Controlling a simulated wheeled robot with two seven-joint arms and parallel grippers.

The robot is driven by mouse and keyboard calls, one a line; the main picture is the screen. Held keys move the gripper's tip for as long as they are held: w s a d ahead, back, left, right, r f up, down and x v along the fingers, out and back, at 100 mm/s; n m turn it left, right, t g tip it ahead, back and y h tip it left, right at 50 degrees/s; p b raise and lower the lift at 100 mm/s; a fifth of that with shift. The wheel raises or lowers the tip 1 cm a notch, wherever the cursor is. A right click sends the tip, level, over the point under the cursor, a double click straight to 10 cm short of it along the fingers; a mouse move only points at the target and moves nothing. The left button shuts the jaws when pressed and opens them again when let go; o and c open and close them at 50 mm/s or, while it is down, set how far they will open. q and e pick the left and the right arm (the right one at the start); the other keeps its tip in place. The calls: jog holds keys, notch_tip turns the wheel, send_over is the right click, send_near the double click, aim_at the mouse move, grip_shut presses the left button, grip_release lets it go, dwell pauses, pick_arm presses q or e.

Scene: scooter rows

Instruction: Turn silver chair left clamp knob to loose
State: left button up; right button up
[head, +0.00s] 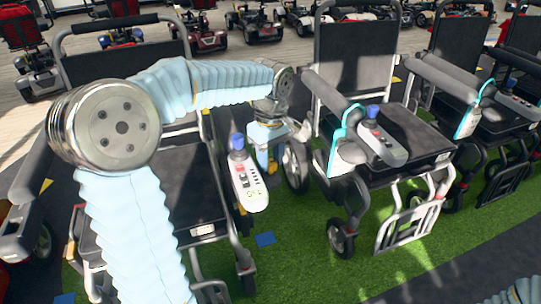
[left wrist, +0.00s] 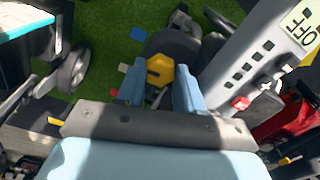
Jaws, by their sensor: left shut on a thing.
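The silver chair (head: 187,190) is the wheelchair at the left, with a black seat and grey frame, partly hidden behind my left arm. A yellow knob (left wrist: 160,70) shows in the left wrist view between the two blue fingers. My left gripper (left wrist: 160,88) is shut on it. In the head view my left gripper (head: 264,160) points down just right of the chair's joystick controller; the knob is mostly hidden there.
The chair's controller (head: 246,182), with a blue joystick, stands close to the left gripper; its panel, marked OFF, shows in the wrist view (left wrist: 245,65). Another wheelchair (head: 375,130) stands to the right, its wheel nearby. Scooters line the back. Green turf is open in front.

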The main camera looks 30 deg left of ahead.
pick_arm(q)
jog(key=shift+n, duration=1.9)
jog(key=o, duration=1)
jog(key=shift+o, duration=0.2)
